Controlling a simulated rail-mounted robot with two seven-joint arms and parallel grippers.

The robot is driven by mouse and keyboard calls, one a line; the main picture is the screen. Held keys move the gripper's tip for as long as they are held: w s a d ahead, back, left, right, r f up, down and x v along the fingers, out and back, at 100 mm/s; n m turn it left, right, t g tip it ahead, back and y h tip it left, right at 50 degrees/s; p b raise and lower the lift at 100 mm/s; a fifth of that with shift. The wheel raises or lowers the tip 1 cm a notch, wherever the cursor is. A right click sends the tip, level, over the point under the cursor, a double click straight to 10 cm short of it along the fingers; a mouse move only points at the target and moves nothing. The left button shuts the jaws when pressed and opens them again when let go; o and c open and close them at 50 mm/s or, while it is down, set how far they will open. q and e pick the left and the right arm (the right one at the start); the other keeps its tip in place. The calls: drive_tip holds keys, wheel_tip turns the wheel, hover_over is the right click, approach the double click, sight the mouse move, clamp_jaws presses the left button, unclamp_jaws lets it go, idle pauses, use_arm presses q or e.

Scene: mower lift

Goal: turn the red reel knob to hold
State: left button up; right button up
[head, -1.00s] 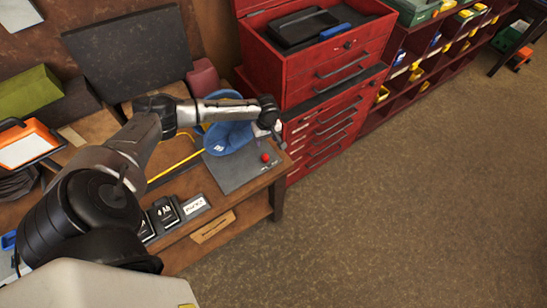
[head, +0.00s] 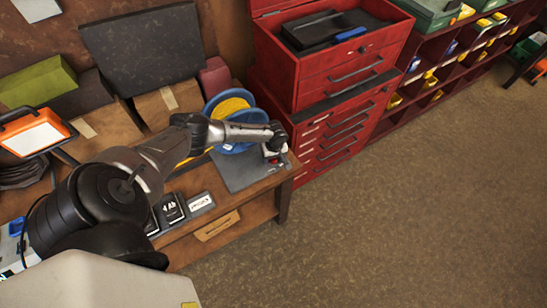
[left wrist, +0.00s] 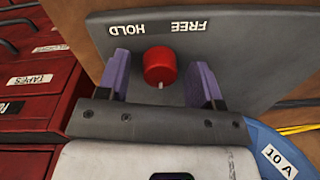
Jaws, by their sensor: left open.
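The red knob (left wrist: 160,66) sits on a dark grey plate (left wrist: 245,50) in the left wrist view. A small white mark shows on its side towards the picture bottom. The upside-down words HOLD (left wrist: 127,30) and FREE (left wrist: 189,27) are on the plate beyond it. My left gripper (left wrist: 162,76) is open, with one purple finger on each side of the knob and visible gaps between. In the head view the left gripper (head: 275,151) is over the plate (head: 240,172) at the bench's right end and mostly covers the knob. The right gripper is not in view.
A blue reel (head: 237,146) with yellow cord stands behind my left arm. A red tool chest (head: 340,75) is close beyond the bench end. Black labelled blocks (head: 171,208) lie along the bench front. The floor on the right is clear.

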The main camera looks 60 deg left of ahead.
use_arm(q)
drive_tip(key=shift+c, duration=0.2)
drive_tip(key=c, duration=0.9)
drive_tip(key=m+p, duration=0.1)
drive_tip(key=m, duration=0.6)
drive_tip(key=shift+m+p, duration=0.35)
drive_tip(key=shift+m, duration=0.05)
drive_tip(key=m, duration=0.4)
drive_tip(key=shift+m+t, duration=0.3)
drive_tip(key=shift+m, duration=1.7)
